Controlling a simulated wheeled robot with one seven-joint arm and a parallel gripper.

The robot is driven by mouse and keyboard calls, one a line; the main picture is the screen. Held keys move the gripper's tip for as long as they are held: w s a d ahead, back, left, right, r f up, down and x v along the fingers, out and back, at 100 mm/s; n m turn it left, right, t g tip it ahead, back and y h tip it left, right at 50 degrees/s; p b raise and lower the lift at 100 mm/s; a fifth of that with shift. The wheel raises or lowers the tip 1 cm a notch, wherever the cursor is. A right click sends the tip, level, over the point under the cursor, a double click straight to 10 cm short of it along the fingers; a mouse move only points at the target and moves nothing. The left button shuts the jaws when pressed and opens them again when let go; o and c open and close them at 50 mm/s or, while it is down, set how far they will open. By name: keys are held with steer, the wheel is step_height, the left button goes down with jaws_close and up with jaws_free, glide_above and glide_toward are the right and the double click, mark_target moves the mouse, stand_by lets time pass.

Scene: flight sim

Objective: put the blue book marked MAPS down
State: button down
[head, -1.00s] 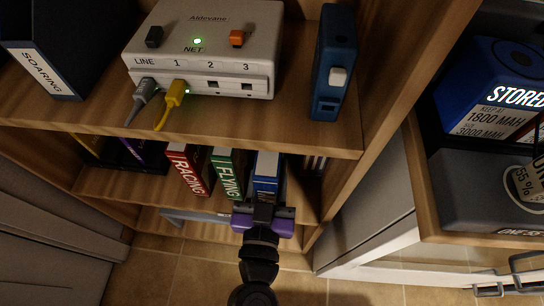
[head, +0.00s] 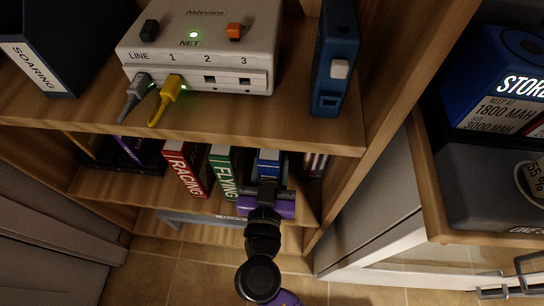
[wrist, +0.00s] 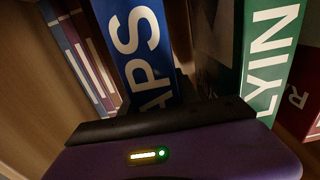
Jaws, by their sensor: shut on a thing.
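The blue book marked MAPS (head: 269,163) stands in the lower shelf, to the right of the green FLYING book (head: 223,170). In the wrist view the blue book (wrist: 140,45) shows its spine with the letters APS, close in front of my gripper. My gripper (head: 267,188) is at the front of that shelf, shut on the blue book. Its fingertips and the book's lower part are hidden behind the gripper body. The FLYING book (wrist: 263,55) shows apart from it in the wrist view, with a dark gap between.
A red RACING book (head: 186,168) stands left of FLYING. Several thin volumes (wrist: 85,50) stand on the blue book's other side, by the shelf wall. The upper shelf board (head: 220,125) with a network box (head: 200,50) overhangs the row.

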steer(key=shift+f, duration=0.15)
steer(key=c, duration=0.9)
jaws_free()
steer(key=s, duration=0.6)
steer(key=s+p, duration=0.1)
steer(key=s, duration=0.5)
steer(key=shift+a+r, duration=0.2)
steer(key=shift+s, duration=0.15)
